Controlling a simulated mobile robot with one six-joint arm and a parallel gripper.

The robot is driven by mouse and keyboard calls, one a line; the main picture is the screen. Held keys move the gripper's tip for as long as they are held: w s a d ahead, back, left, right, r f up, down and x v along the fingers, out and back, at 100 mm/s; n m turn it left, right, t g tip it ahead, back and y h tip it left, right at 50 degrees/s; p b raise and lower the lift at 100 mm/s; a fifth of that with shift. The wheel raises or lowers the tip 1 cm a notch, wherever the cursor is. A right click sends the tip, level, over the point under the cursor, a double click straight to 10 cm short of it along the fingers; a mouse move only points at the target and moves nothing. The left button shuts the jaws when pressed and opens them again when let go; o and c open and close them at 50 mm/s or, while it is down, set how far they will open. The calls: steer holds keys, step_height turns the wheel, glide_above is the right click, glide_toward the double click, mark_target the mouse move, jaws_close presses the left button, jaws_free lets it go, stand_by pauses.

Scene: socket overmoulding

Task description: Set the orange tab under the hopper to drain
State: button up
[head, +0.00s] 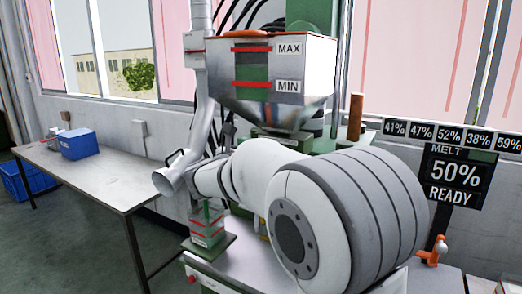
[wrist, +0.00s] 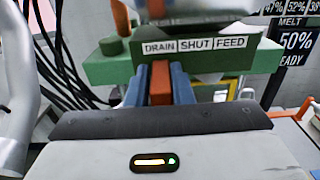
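The orange tab (wrist: 161,84) sticks out toward me from the green slide block (wrist: 215,65) under the hopper. The block carries the labels DRAIN, SHUT and FEED, and the tab appears below the DRAIN label (wrist: 159,48). My gripper (wrist: 160,70) has its blue fingers on both sides of the tab, with no clear gap between fingers and tab. In the head view the metal hopper (head: 315,82) with MAX and MIN marks stands above, while my arm hides the gripper and the tab.
A white pipe (head: 203,110) runs down left of the hopper, its open mouth close to my arm. A grey table (head: 100,175) with a blue box (head: 79,143) stands at the left. A display (head: 455,175) at the right reads MELT 50% READY. Black cables (wrist: 75,75) hang behind.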

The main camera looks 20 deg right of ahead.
steer(key=shift+o, duration=1.4)
steer(key=shift+w+a, duration=0.2)
steer(key=shift+o, duration=0.7)
steer(key=shift+s+d, duration=0.1)
steer(key=b+v, duration=0.1)
steer(key=v, duration=0.6)
steer(key=shift+s+a, duration=0.3)
steer(key=shift+s, duration=0.05)
